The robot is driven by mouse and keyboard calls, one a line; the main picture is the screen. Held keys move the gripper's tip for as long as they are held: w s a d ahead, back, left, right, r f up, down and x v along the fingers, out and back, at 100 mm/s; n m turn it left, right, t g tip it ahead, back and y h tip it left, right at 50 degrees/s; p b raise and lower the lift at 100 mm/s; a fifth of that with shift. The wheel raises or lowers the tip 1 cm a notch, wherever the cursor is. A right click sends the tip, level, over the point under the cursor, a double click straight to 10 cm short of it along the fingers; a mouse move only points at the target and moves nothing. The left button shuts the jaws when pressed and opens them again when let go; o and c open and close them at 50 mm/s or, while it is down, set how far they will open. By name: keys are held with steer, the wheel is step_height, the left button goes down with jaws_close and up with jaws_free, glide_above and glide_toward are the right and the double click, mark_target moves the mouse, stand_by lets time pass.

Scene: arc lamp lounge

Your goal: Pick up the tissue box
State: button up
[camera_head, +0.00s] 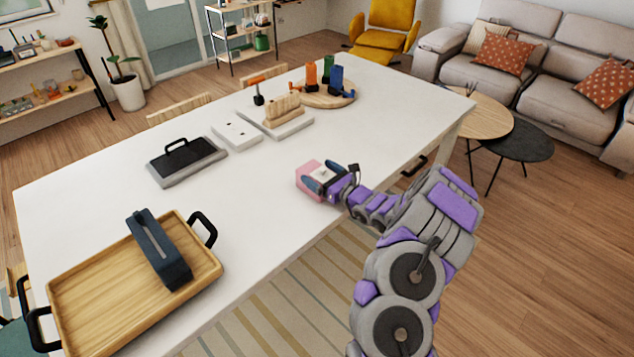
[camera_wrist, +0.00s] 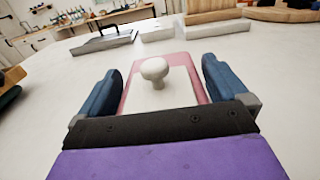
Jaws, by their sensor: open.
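The tissue box is a pink box (camera_head: 307,174) with a white top and a white rounded tuft. It sits on the white table (camera_head: 270,160) near its front edge. In the wrist view the pink box (camera_wrist: 196,66) lies straight ahead, with its tuft (camera_wrist: 155,70) upright in the middle. My gripper (camera_wrist: 160,82) is open, with one blue finger on each side of the box. In the head view my gripper (camera_head: 325,183) is right at the box. I cannot tell whether the fingers touch its sides.
A wooden tray (camera_head: 90,290) with black handles holds a dark blue object (camera_head: 158,248) at the left. A black-topped grey block (camera_head: 187,160), a white plate (camera_head: 236,130) and a round wooden board (camera_head: 343,97) stand farther back. The table around the box is clear.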

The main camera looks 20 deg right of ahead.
steer(key=shift+c, duration=0.5)
steer(key=c, duration=0.8)
steer(key=shift+r, duration=0.1)
